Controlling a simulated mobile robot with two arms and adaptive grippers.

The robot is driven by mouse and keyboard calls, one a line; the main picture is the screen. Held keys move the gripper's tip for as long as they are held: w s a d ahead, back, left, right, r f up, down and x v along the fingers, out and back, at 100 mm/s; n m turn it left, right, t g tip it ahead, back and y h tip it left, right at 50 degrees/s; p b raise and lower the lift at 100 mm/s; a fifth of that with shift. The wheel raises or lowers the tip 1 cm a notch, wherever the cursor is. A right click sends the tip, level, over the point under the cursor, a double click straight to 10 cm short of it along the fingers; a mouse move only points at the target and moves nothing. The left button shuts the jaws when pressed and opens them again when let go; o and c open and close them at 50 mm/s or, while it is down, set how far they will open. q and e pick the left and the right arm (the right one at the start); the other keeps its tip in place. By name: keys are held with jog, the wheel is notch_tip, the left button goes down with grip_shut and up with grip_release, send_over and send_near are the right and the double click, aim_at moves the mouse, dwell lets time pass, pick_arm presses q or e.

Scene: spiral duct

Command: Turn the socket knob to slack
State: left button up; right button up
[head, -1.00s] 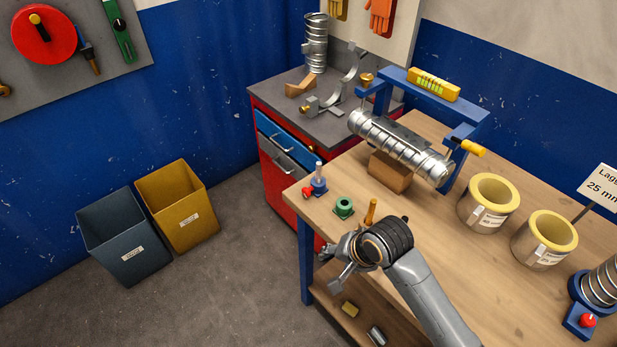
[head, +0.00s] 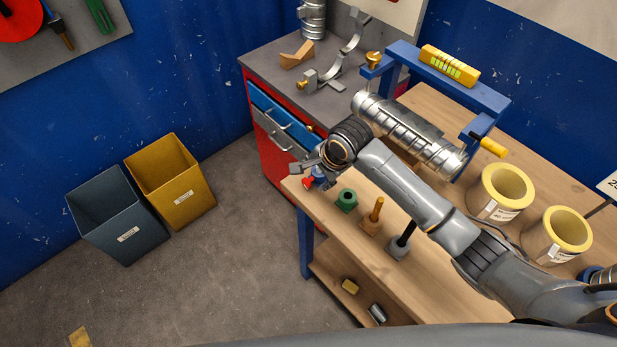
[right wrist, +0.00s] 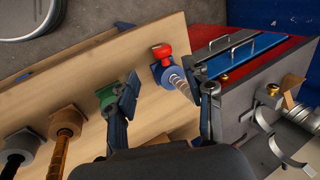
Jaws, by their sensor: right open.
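The red knob (head: 308,183) is on a small blue socket at the near left corner of the wooden bench. In the right wrist view the red knob (right wrist: 162,50) sits beside the blue socket (right wrist: 170,74), with a silver ribbed pin (right wrist: 182,87) standing in it. My right gripper (head: 312,165) is over that corner and partly hides the socket in the head view. In the right wrist view the right gripper (right wrist: 167,95) is open, its fingers to either side of the pin; contact cannot be told. My left gripper is not in view.
A green socket (head: 347,200), an orange-handled tool (head: 375,212) and a black-handled one (head: 404,240) stand along the bench edge. A silver spiral duct (head: 425,145) lies under a blue frame (head: 440,72). The red cabinet (head: 264,155) stands just behind the corner.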

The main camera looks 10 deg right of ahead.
aim_at(308, 181)
jog(key=x, duration=0.3)
jog(key=shift+w+f, duration=0.3)
jog(key=shift+f, duration=0.05)
jog(key=x, duration=0.3)
jog(key=shift+w+a+f+p, duration=0.15)
jog(key=shift+f+p, duration=0.1)
jog(key=shift+p, duration=0.15)
jog(key=shift+f, duration=0.1)
grip_shut()
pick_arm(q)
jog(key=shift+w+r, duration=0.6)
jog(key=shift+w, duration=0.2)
